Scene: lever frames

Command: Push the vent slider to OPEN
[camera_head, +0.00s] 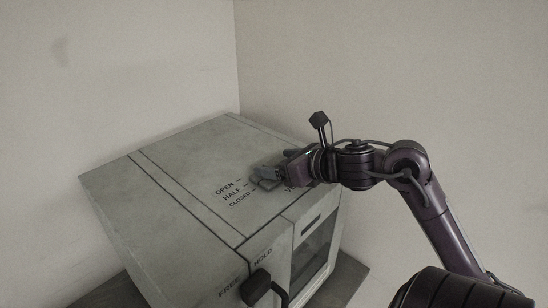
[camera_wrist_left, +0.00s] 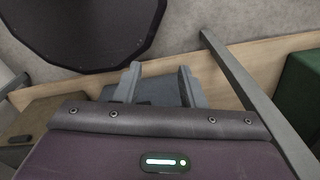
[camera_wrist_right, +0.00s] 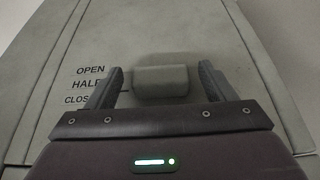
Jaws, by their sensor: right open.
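The vent slider's grey block-shaped knob (camera_wrist_right: 160,84) sits on top of a grey-green cabinet, to the right of the printed words OPEN, HALF and CLOSED. In the right wrist view it lies about level with HALF, though its exact mark is unclear. My right gripper (camera_wrist_right: 161,70) is open, with one finger on each side of the knob and visible gaps. In the head view my right gripper (camera_head: 266,177) is low over the cabinet top beside the labels and hides much of the slider. My left gripper (camera_wrist_left: 157,70) is apart from the slider, its fingers spaced with nothing visibly held.
The cabinet (camera_head: 190,140) stands near a wall corner. Its front has a black-knobbed lever (camera_head: 256,286) by FREE and HOLD, and a windowed door (camera_head: 316,250). The left wrist view shows a dark round object (camera_wrist_left: 85,25) and a green box (camera_wrist_left: 303,85).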

